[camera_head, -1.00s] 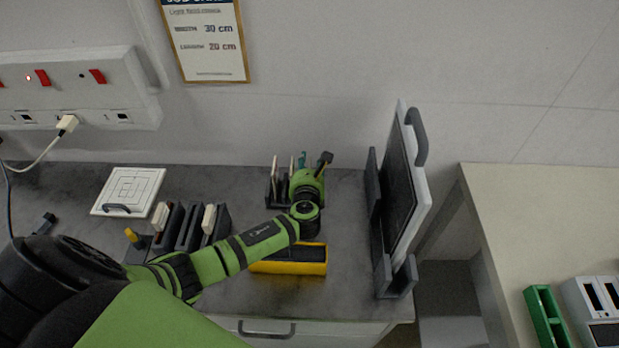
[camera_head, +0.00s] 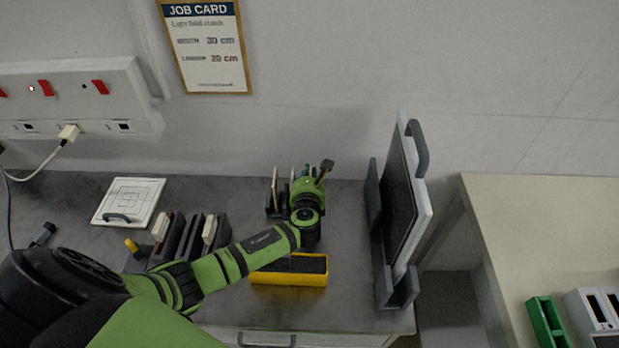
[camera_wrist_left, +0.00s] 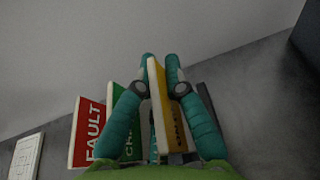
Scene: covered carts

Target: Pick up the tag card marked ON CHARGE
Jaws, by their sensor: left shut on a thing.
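My left gripper (camera_head: 306,172) is at the back of the counter, over a dark card rack (camera_head: 274,208). In the left wrist view my left gripper (camera_wrist_left: 160,68) is shut on a yellow card (camera_wrist_left: 162,108), one teal finger on each side. The card's lettering is mostly turned away and I cannot read it fully. A red card marked FAULT (camera_wrist_left: 88,132) and a green card (camera_wrist_left: 118,122), its lettering partly hidden by a finger, stand to its left. Whether the yellow card still touches the rack is hidden. My right gripper is not in view.
A yellow-based block (camera_head: 289,280) lies in front of the rack. A tall panel in a grey stand (camera_head: 402,200) rises to the right. Dark holders (camera_head: 185,238) and a white square plate (camera_head: 130,202) are to the left. The wall is close behind.

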